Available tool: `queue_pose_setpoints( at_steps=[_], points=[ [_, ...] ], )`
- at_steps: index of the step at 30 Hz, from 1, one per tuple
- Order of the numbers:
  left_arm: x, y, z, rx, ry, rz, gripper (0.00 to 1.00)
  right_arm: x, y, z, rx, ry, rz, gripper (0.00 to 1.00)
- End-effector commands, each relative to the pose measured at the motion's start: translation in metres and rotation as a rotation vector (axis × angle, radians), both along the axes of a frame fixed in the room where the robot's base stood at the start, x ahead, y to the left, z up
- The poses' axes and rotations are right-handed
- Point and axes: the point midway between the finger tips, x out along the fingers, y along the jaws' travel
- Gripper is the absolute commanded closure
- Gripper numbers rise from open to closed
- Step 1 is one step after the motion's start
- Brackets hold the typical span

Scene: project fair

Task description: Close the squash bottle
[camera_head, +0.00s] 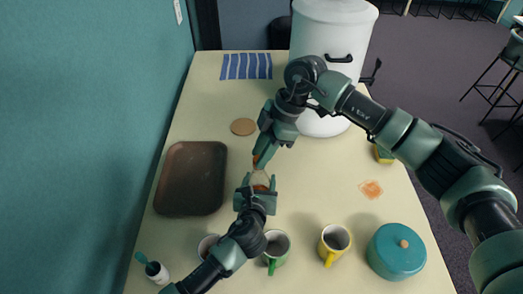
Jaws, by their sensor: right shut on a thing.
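My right gripper (264,152) reaches in from the right and points down toward the front left. It is shut on a small orange-brown thing, apparently the bottle cap (256,160), mostly hidden by the fingers. My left gripper (260,181) comes up from the lower left, just in front of it. Its two fingers stand on either side of what looks like the squash bottle (261,187), pale with orange inside. Whether they press on it cannot be told. The cap is close to the bottle's top; whether they touch is unclear.
A brown tray (190,178) lies at left. A white dispenser (328,50) stands at the back. A green mug (277,249), yellow mug (335,242), white mug (207,246) and teal pot (396,252) stand in front. An orange stain (371,189) marks the table (318,190).

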Motion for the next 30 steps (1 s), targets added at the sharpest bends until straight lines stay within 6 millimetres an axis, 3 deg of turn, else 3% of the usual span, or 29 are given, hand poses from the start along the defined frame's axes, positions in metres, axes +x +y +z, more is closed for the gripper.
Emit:
queue_pose_setpoints(
  at_steps=[7, 18, 29, 30],
  points=[
    [-0.0001, 0.0001, -0.0004, 0.0, 0.001, 0.0, 1.0, -0.0009, -0.0006, -0.0021, -0.004, -0.001, -0.066, 1.0],
    [-0.0002, 0.0002, -0.0005, 0.001, 0.001, 0.001, 1.0, -0.0037, -0.0002, -0.0018, -0.002, -0.003, -0.522, 1.0],
    [-0.0001, 0.0004, -0.0005, 0.001, 0.001, 0.001, 1.0, -0.0034, 0.0, -0.0012, 0.0, -0.001, -0.569, 1.0],
    [-0.0001, 0.0004, -0.0005, 0.001, 0.001, 0.001, 1.0, -0.0034, 0.0, -0.0012, 0.0, -0.002, -0.568, 0.67]
  ],
)
